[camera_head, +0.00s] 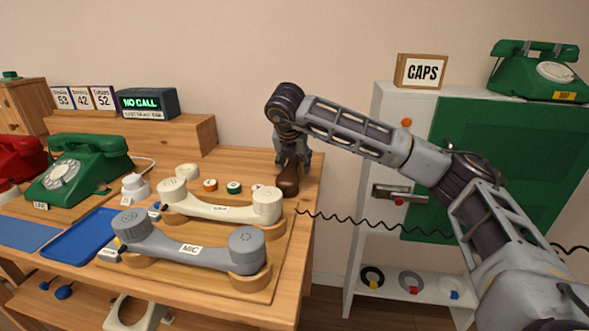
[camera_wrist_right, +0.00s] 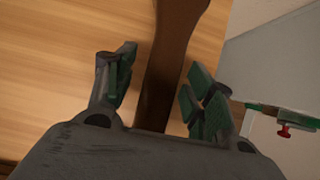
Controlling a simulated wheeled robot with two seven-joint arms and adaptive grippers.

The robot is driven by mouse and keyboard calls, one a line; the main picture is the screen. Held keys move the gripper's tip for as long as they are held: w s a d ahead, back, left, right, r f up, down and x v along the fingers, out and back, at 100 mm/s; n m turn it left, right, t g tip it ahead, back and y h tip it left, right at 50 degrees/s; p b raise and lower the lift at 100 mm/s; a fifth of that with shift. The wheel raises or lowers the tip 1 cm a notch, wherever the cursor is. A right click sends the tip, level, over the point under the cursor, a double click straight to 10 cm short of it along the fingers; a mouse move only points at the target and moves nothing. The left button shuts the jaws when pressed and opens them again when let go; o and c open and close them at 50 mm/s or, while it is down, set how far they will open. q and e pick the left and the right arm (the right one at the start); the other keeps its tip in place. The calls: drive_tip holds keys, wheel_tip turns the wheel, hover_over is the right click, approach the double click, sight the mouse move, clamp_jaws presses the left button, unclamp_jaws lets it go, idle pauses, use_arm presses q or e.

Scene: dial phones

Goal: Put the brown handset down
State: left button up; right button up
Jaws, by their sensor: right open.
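The brown handset (camera_head: 288,182) is at the right end of the wooden table, seen nearly end-on in the head view. In the right wrist view its dark brown bar (camera_wrist_right: 174,45) runs between the fingers over the wooden top, with a finger on each side and gaps visible. My right gripper (camera_head: 292,160) points down over the handset and is open; it also shows in the right wrist view (camera_wrist_right: 160,78). The handset's far part is hidden behind the gripper. Whether its whole length rests on the table cannot be told. My left gripper is out of view.
A cream handset (camera_head: 219,210) and a grey handset (camera_head: 188,249) lie on a wooden cradle left of the gripper. A coiled black cord (camera_head: 350,219) runs right past the table's edge. A white cabinet (camera_head: 384,110) with a green panel stands at right.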

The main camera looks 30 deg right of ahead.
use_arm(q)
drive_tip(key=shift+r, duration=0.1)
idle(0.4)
use_arm(e)
drive_tip(key=shift+c, duration=0.8)
clamp_jaws()
drive_tip(key=shift+r, duration=0.1)
drive_tip(key=shift+r+p, duration=0.3)
drive_tip(key=shift+r, duration=0.25)
wheel_tip(320, 180, up, 7)
drive_tip(key=p, duration=0.3)
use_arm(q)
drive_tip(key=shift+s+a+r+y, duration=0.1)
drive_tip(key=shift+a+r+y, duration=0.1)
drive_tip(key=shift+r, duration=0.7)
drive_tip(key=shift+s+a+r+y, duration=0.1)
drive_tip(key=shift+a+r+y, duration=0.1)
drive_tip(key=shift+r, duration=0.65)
use_arm(e)
drive_tip(key=shift+r, duration=0.8)
